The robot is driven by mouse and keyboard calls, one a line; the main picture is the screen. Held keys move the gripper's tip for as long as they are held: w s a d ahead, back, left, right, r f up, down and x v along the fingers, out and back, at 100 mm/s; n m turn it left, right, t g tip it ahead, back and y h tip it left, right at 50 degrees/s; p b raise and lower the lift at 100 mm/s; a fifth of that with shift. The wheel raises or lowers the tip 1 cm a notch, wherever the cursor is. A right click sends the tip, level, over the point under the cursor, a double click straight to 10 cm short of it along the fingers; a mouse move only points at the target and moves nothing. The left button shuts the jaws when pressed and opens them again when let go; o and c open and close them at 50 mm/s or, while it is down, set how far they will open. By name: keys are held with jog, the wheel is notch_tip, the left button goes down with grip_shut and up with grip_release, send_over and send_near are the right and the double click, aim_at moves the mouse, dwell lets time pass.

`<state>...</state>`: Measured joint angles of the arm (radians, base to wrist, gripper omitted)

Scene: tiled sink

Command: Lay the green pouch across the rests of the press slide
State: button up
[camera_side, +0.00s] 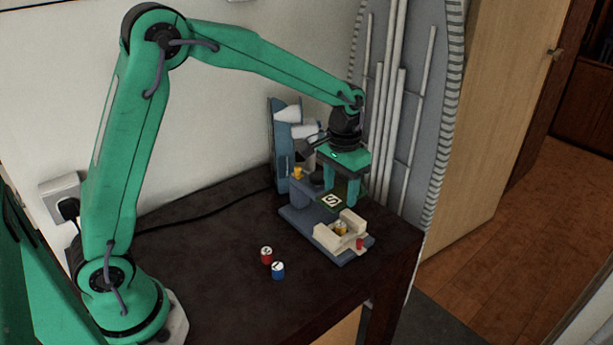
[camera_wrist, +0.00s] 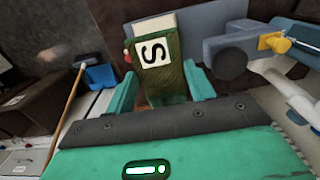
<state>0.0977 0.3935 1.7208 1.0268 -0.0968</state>
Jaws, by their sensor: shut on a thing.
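The dark green pouch (camera_side: 326,194) with a white "S" label is held between the two teal fingers of my gripper (camera_side: 341,195). In the wrist view the pouch (camera_wrist: 166,84) stretches away from my gripper (camera_wrist: 160,84), between both fingers, label facing the camera. The press slide's cream rests (camera_side: 353,222) stand at the front end of the blue-grey press base (camera_side: 292,219). The pouch is just behind and above them in the side view. A cream rest (camera_wrist: 154,23) also shows past the pouch's far end in the wrist view. Whether pouch and rests touch is unclear.
A small yellow piece (camera_side: 340,228) sits between the rests. A red capped piece (camera_side: 266,255) and a blue capped piece (camera_side: 278,271) stand on the dark table left of the press. A blue holder (camera_side: 283,163) with white rolls stands behind. The table's front left is clear.

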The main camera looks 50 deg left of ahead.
aim_at(338, 226)
jog(key=shift+f, duration=0.2)
jog(key=shift+f, duration=3.3)
jog(key=shift+f, duration=0.55)
jog(key=o, duration=1.1)
jog(key=shift+r, duration=3.9)
